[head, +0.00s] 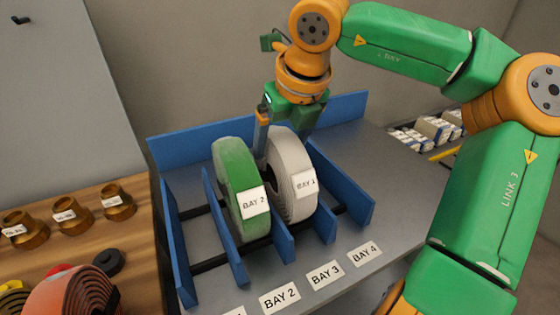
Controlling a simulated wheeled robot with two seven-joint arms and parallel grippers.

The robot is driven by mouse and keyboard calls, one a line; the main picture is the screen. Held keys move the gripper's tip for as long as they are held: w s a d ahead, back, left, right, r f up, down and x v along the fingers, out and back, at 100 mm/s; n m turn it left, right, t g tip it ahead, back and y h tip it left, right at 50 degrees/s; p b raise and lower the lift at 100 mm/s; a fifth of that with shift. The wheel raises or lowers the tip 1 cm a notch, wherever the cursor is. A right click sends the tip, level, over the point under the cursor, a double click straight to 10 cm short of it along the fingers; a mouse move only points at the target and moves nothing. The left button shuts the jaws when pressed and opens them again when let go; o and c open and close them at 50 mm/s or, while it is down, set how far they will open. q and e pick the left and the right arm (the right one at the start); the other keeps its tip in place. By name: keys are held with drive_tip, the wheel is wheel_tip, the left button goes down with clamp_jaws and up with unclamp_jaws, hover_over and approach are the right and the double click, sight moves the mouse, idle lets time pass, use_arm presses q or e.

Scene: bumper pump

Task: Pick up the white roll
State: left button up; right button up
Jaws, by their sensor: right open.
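The white roll (289,165) stands upright in the blue rack, in the slot behind the BAY 3 label. A tag on it seems to read BAY 1. The green roll (232,178), tagged BAY 2, stands close on its left. My right gripper (281,137) points down over the top of the white roll, jaws open. One finger reaches down into the gap between the two rolls; the other is at the white roll's right, its tip partly hidden. I cannot tell if either finger touches the roll. My left gripper is out of view.
The blue rack (346,190) has upright dividers and dark rails; its leftmost and rightmost slots look empty. Brass fittings (72,215), a black ring (108,262) and a red coil (70,296) lie on the wooden surface at left. Small white boxes (434,129) stand at back right.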

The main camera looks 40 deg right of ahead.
drive_tip(key=shift+x, duration=0.85)
drive_tip(key=shift+w+f, duration=0.2)
drive_tip(key=shift+w, duration=0.2)
drive_tip(key=shift+s+r, duration=0.15)
drive_tip(key=shift+s, duration=0.05)
drive_tip(key=c, duration=0.8)
clamp_jaws()
drive_tip(key=shift+w, duration=0.1)
drive_tip(key=shift+r, duration=0.1)
